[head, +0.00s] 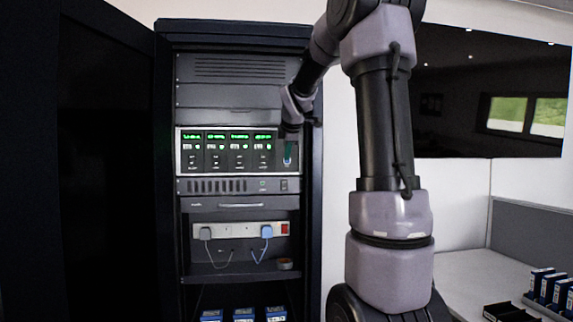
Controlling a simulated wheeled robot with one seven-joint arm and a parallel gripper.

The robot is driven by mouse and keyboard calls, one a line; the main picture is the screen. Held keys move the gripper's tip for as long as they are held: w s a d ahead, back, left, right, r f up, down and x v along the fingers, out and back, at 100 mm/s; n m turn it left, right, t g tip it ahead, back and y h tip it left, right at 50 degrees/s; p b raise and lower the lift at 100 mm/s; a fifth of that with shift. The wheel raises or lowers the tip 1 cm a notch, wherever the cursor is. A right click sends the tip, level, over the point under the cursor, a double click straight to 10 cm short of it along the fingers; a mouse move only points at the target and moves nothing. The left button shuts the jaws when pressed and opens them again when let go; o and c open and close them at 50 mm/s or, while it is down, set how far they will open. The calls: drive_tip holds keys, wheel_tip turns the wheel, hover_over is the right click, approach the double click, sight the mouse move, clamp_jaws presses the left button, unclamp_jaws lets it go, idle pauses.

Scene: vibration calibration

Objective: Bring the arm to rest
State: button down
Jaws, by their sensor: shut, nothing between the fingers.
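My arm (388,125) rises in the right half of the head view, bends at the top, and reaches down and left to the rack. My gripper (289,132) is small and dark at its end, in front of the right end of the lit instrument panel (228,172). It is shut with nothing seen in it. I cannot tell whether it touches the panel. The panel has several green displays in a row. A narrow module with a green strip and a blue light (288,160) shows just below my gripper, partly covered by it.
The black rack cabinet (314,200) stands open, its door (105,170) to the left. Inside are a power strip (240,230) with two plugs, a tape roll (285,264) and blue-labelled boxes (243,314). A white desk (470,280) with binders (550,287) stands right, below a dark wall screen (460,90).

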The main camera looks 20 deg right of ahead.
drive_tip(key=shift+s+a+r, duration=0.15)
drive_tip(key=shift+s+r, duration=0.25)
drive_tip(key=shift+r, duration=0.15)
drive_tip(key=s+a+f+m+y, duration=0.1)
drive_tip(key=s+a+f+m, duration=0.2)
drive_tip(key=s, duration=0.7)
drive_tip(key=s+a+f+m+g+y, duration=0.1)
drive_tip(key=s+a+f+m+y, duration=0.1)
drive_tip(key=s+a+m, duration=0.5)
drive_tip(key=s+a+f+m+g+y, duration=0.1)
drive_tip(key=s+a+f+m, duration=0.4)
drive_tip(key=s+m, duration=0.4)
drive_tip(key=s, duration=0.6)
drive_tip(key=shift+a+y, duration=0.35)
drive_tip(key=shift+y, duration=0.05)
